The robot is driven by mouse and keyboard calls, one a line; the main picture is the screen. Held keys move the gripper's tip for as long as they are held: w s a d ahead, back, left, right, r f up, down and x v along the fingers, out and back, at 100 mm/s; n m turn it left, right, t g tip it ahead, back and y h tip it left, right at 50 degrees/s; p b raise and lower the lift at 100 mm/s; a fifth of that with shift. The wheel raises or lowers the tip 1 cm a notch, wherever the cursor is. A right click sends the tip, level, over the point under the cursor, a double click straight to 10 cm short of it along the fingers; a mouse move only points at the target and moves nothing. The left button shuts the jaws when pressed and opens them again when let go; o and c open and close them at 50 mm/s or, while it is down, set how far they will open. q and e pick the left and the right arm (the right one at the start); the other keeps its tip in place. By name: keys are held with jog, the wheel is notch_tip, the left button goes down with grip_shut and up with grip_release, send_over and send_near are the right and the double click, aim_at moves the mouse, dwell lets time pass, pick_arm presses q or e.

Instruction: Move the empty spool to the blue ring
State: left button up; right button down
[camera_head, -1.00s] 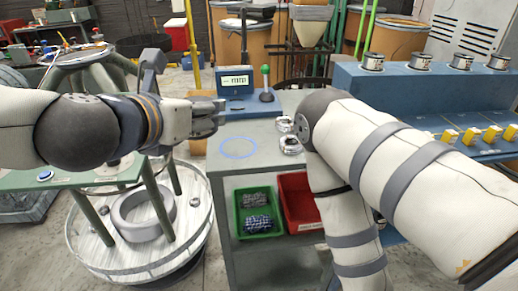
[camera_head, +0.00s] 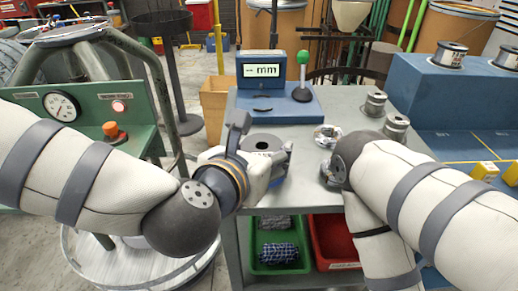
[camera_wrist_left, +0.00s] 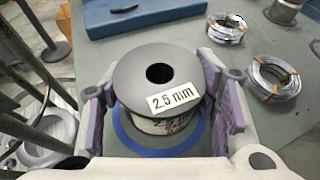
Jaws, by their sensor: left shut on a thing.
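A grey spool with a centre hole (camera_wrist_left: 158,72) and a "2.5 mm" label is between the purple-padded fingers of my left gripper (camera_wrist_left: 155,98) in the left wrist view. The fingers are shut on its sides. The spool's top also shows in the head view (camera_head: 263,143), at the workbench's near left corner. The blue ring (camera_wrist_left: 124,137) shows around the spool's lower part in the wrist view, partly hidden by spool and gripper. The spool looks upright and over the ring; I cannot tell whether its base touches the bench.
A blue "mm" gauge (camera_head: 262,70) with a green-knobbed lever stands at the back of the bench (camera_head: 330,102). Wire coils (camera_head: 327,135) and small metal spools (camera_head: 396,127) lie to the right. Green (camera_head: 280,268) and red (camera_head: 335,252) bins sit below.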

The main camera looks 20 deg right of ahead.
pick_arm(q)
jog(key=shift+s+a+r, duration=0.2)
jog(key=shift+s+a, duration=0.15)
jog(key=shift+c, duration=0.6)
jog(key=shift+w+d+f, duration=0.1)
jog(key=shift+d+f, duration=0.05)
jog(key=shift+f, duration=0.1)
jog(key=o, duration=1.2)
jog(key=shift+o, duration=1.3)
jog(key=shift+r, duration=0.1)
